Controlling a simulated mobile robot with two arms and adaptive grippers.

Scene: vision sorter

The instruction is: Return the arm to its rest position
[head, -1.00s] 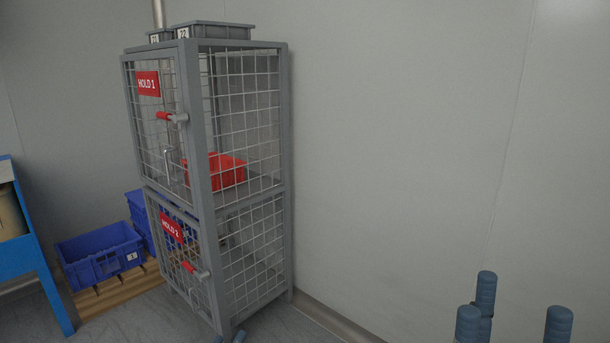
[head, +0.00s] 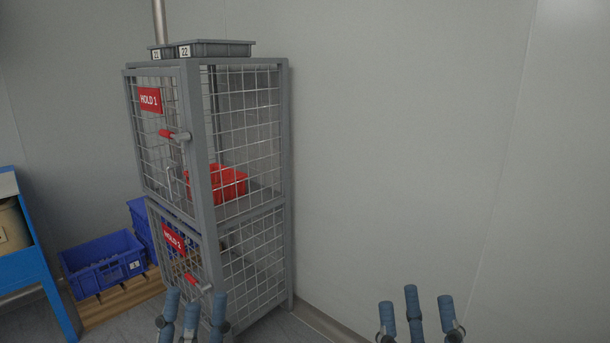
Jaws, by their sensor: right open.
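My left gripper (head: 194,308) shows at the bottom of the head view, in front of the lower part of the wire cage (head: 207,185). Its blue-grey fingers point up and stand apart, with nothing seen between them. My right gripper (head: 415,305) is at the bottom, right of the middle, before the plain wall. Its fingers are spread and empty. Both arms behind the grippers are out of the frame.
A red bin (head: 230,184) sits in the upper compartment. Blue crates (head: 104,265) stand on a pallet, and grey trays (head: 215,48) on top. The wall area at right is clear.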

